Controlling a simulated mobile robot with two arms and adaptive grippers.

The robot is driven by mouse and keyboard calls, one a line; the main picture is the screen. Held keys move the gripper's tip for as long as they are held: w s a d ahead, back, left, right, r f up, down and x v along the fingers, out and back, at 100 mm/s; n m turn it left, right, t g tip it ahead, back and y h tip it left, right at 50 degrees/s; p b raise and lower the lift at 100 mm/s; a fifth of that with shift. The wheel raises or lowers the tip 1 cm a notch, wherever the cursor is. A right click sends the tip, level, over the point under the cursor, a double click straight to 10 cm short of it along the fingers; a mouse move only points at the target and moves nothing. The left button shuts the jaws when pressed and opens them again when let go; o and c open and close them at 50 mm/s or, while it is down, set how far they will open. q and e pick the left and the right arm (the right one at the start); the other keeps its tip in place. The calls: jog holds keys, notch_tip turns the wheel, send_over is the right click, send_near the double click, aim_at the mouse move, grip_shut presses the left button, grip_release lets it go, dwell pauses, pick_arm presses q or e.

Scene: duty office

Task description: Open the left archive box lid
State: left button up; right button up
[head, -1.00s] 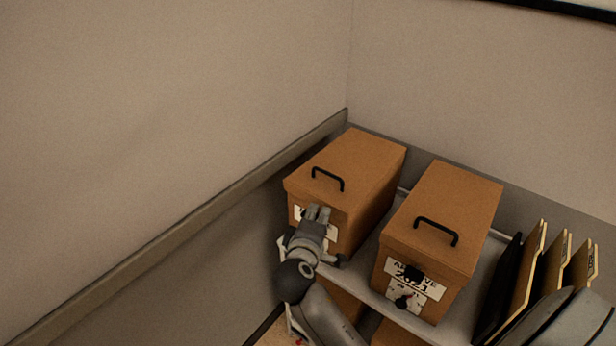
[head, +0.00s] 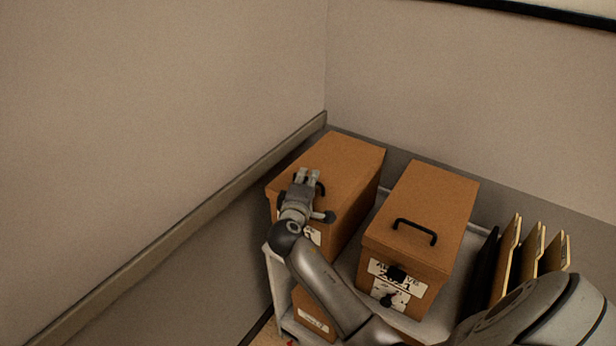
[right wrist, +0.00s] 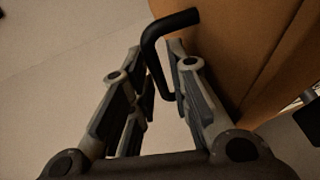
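The left archive box (head: 352,158) is a brown box with its lid shut, at the back of the shelf in the head view. Its black lid handle (head: 321,187) is partly hidden behind my right gripper (head: 307,175), which reaches over the front of the lid. In the right wrist view, the black handle (right wrist: 165,40) extends down between the fingers of the right gripper (right wrist: 160,85). The fingers are apart, with a gap visible around the bar. The box's white front label is mostly covered by my gripper and wrist. My left gripper is not in view.
A second brown archive box (head: 435,192), also closed, with a black handle and a 2021 label, stands to the right. Upright folders (head: 530,255) are farther right. A wall rail (head: 215,198) runs close along the left. A narrow gap separates the boxes.

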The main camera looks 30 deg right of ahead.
jog(key=shift+w+d+f, duration=0.1)
jog(key=shift+w+d, duration=0.15)
jog(key=shift+d, duration=0.05)
grip_shut()
dwell(0.3)
